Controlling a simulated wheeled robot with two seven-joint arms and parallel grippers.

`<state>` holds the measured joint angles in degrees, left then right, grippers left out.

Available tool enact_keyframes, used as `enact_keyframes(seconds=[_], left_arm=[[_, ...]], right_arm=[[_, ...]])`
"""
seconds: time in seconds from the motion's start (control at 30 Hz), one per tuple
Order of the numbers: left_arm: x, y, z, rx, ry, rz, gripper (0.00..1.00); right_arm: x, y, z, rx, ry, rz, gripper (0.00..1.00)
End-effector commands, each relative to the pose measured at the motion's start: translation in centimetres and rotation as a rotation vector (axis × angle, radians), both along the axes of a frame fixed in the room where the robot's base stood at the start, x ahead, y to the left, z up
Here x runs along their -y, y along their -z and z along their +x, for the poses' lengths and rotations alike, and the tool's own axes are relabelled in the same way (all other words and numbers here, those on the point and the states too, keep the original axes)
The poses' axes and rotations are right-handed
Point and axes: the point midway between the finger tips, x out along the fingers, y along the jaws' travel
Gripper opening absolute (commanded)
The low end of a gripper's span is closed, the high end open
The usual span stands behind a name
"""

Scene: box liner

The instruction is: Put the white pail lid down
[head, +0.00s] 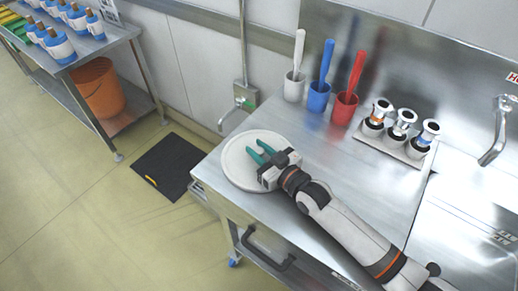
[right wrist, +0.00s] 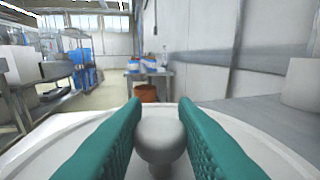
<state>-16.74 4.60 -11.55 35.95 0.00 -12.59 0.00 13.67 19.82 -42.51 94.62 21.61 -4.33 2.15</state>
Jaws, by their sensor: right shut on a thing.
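The white pail lid (head: 238,171) is a round disc over the left end of the steel counter in the head view. My right gripper (head: 258,152) reaches over the lid with its green fingers. In the right wrist view, the fingers (right wrist: 160,130) are shut on the round knob of the lid (right wrist: 160,138), and the white rim (right wrist: 245,150) spreads on both sides. I cannot tell whether the lid touches the counter. My left gripper is not in view.
The steel counter (head: 300,135) holds white, blue (head: 319,97) and red (head: 344,108) cups with brushes at the back. A rack of several metal-topped items (head: 400,130) stands right of them. A dark mat (head: 169,166) lies on the floor to the left.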

Motion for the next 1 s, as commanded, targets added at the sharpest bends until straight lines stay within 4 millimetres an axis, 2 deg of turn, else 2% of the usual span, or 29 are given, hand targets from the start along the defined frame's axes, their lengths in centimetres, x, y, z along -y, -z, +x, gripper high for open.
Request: enact_keyframes(seconds=[0.23, 0.27, 0.37, 0.73, 0.87, 1.0], left_arm=[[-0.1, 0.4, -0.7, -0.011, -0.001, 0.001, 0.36], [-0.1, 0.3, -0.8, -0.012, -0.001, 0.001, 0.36], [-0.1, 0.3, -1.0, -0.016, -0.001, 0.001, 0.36], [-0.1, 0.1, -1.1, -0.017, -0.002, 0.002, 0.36], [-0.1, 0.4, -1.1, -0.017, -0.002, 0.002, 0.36], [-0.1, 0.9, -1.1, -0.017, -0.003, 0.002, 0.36]], right_arm=[[0.0, 0.4, 0.0, 0.001, 0.0, 0.001, 0.03], [0.0, 0.2, 0.0, 0.0, 0.0, 0.0, 0.31], [0.0, 0.2, 0.0, 0.0, 0.0, 0.0, 0.47], [0.2, -0.1, -0.2, 0.0, 0.0, 0.0, 0.48], [1.4, 0.1, -1.5, -0.001, 0.001, -0.001, 0.48], [3.5, 0.0, -3.9, -0.002, 0.001, -0.003, 0.48]])
